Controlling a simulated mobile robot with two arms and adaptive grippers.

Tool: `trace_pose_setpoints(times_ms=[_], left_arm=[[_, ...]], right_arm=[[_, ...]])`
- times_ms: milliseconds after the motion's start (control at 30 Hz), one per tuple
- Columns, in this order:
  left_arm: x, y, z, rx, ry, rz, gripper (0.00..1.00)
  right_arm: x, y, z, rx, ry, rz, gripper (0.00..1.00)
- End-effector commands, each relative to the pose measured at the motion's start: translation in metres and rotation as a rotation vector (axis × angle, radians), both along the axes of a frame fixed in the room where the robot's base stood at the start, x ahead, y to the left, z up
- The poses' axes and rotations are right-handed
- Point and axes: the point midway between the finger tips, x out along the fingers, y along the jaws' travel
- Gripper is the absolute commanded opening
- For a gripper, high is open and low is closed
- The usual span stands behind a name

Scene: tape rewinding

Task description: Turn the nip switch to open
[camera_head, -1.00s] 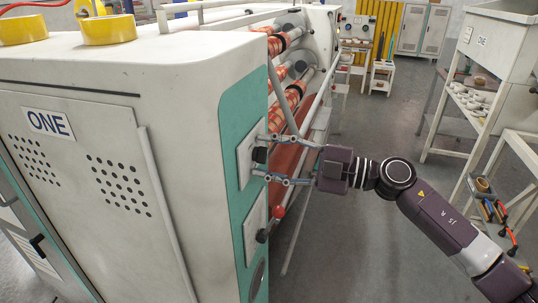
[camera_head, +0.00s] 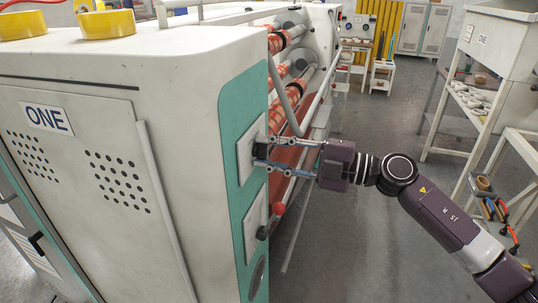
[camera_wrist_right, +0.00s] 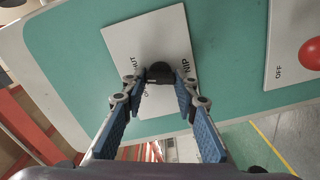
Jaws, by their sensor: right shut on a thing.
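The nip switch is a black knob (camera_head: 260,152) on a white plate (camera_head: 244,158) on the machine's teal side panel. My right gripper (camera_head: 264,152) reaches it from the right, shut on the knob with one finger on either side. In the right wrist view the knob (camera_wrist_right: 160,72) sits between the fingertips, on the plate marked NIP (camera_wrist_right: 165,32). The SHUT lettering shows partly near the left finger. Part of the other lettering is hidden by the fingers. The knob's exact pointing direction cannot be told. My left gripper is not in view.
A red button (camera_head: 279,208) sits on a lower white plate (camera_head: 255,228); it also shows in the right wrist view (camera_wrist_right: 311,54). Rollers with orange film (camera_head: 292,110) lie behind the panel. A shelf rack (camera_head: 480,100) stands at right, with clear floor between.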

Motion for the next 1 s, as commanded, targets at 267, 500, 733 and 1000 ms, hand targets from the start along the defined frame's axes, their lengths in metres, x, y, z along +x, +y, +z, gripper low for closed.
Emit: trace_pose_setpoints(times_ms=[267, 500, 733, 1000], left_arm=[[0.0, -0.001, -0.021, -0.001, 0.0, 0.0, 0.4], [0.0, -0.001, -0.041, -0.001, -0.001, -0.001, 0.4], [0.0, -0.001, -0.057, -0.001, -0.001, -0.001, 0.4], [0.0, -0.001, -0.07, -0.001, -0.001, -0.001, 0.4]], right_arm=[[-0.001, 0.0, -0.006, -0.08, -0.243, 0.001, 0.03], [-0.001, 0.0, -0.007, -0.15, -0.457, 0.002, 0.03], [0.0, 0.0, -0.007, -0.207, -0.632, 0.001, 0.03], [0.0, 0.0, -0.007, -0.251, -0.765, 0.002, 0.03]])
